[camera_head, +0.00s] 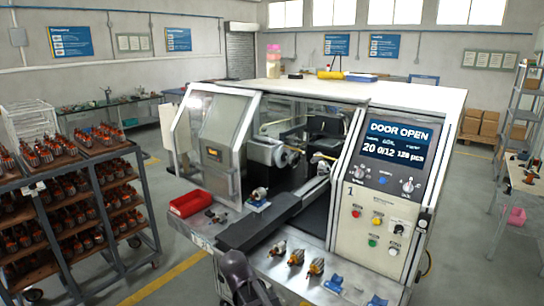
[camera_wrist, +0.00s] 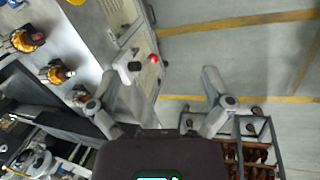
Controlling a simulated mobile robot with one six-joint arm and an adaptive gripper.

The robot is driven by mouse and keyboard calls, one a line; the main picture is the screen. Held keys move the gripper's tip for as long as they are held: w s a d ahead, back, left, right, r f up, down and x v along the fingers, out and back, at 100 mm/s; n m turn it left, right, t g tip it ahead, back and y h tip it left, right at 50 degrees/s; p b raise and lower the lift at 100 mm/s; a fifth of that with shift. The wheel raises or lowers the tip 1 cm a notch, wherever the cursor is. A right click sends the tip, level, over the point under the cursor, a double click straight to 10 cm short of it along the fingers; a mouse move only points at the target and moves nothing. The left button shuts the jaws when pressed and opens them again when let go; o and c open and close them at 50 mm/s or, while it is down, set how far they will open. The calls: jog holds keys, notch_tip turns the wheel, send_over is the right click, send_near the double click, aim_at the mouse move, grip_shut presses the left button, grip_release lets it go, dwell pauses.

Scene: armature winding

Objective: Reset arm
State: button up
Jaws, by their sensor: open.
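My gripper (camera_wrist: 158,76) is open in the wrist view, its two fingers wide apart with nothing between them and grey floor beyond. In the head view I cannot make out the fingers. A dark arm, likely mine, rises at the bottom centre. The winding machine (camera_head: 420,100) stands with its front opening clear, and its display (camera_head: 398,142) reads "DOOR OPEN". Several armatures lie on the front ledge, one of them here (camera_head: 296,258); armatures also show at the left of the wrist view (camera_wrist: 55,73). Another armature (camera_head: 259,194) sits on a blue holder behind them.
A red bin (camera_head: 190,203) is on the ledge's left. Blue holders (camera_head: 333,283) are at its front right. A rack (camera_head: 115,185) full of armatures stands at left, shelving (camera_head: 515,130) at right. The machine's red button (camera_wrist: 153,59) shows near my fingers.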

jog(key=s+d+f+m+b, duration=0.2)
jog(key=d, duration=0.5)
jog(key=s+d+f+m+g+y+b, duration=0.1)
jog(key=s+d+f+m+b, duration=0.1)
jog(key=d, duration=0.6)
jog(key=s+d+f+m+y+b, duration=0.1)
jog(key=s+d+f+m+b, duration=0.2)
jog(key=d, duration=0.5)
jog(key=shift+f+m+g, duration=0.3)
jog(key=shift+f+g, duration=0.1)
